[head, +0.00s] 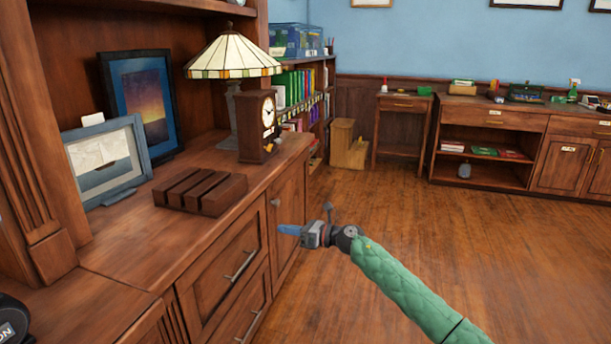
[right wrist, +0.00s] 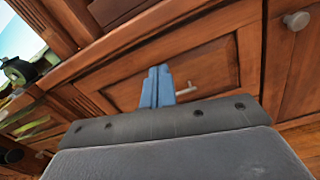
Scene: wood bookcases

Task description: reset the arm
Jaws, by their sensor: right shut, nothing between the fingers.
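My right arm, in a green quilted sleeve, comes in from the lower right of the head view. Its gripper (head: 289,230) has blue fingers and is in front of the wood cabinet (head: 222,262), over the floor side. The fingers also show in the right wrist view (right wrist: 157,87), shut together with nothing between them. They point toward a cabinet front with a metal handle (right wrist: 186,88). I cannot tell how far the fingertips are from the wood. My left gripper is not in view.
On the cabinet top stand a slotted wooden block (head: 200,191), a clock (head: 257,126), a lamp (head: 232,58) and two picture frames (head: 140,100). A bookcase (head: 322,98) stands behind. The wood floor (head: 430,235) is open to the right.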

